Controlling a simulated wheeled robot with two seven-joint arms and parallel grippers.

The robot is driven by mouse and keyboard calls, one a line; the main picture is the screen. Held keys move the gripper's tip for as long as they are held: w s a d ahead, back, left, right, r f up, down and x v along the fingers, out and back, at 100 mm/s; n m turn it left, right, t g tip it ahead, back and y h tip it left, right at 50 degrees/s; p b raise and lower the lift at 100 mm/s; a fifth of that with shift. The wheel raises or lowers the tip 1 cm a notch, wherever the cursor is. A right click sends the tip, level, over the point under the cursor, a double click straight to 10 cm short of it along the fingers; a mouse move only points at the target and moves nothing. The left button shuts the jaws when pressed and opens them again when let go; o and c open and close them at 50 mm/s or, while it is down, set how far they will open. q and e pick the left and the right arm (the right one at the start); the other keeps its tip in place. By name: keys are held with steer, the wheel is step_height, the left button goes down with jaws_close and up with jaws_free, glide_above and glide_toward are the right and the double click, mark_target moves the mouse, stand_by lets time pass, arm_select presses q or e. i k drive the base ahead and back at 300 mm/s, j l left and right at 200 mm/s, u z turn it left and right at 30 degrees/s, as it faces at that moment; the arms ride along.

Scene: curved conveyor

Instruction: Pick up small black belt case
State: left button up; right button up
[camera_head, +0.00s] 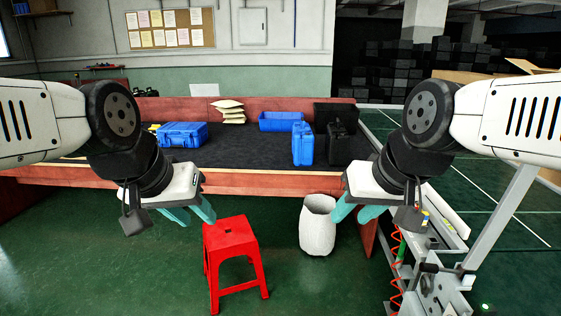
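A black case (341,144) stands upright at the right end of the dark work surface (245,160), just right of an upright blue case (303,144). Another dark case or box (335,113) is behind it, partly hidden. I cannot tell which of these is the small black belt case. My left gripper (196,217) hangs in front of the table's front edge, its teal fingers apart and empty. My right gripper (352,217) is below and in front of the black case, its fingers also apart and empty. Neither gripper touches a case.
A blue case (182,134) lies at the left of the surface; a blue bin (281,121) and stacked pale bags (230,111) are at the back. A red stool (231,250) and white basket (317,226) stand on the floor in front. The surface's middle is clear.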

mark_target(338, 138)
steer(key=i+j, duration=0.15)
steer(key=i, duration=0.25)
steer(key=i+j+u, duration=0.1)
steer(key=i, duration=0.35)
steer(key=i+l+z, duration=0.1)
steer(key=i+z, duration=1.05)
steer(key=i, duration=0.65)
steer(key=i+u, duration=0.45)
steer(key=i+l+u, duration=0.15)
steer(key=i+u, duration=0.3)
steer(key=i, duration=0.25)
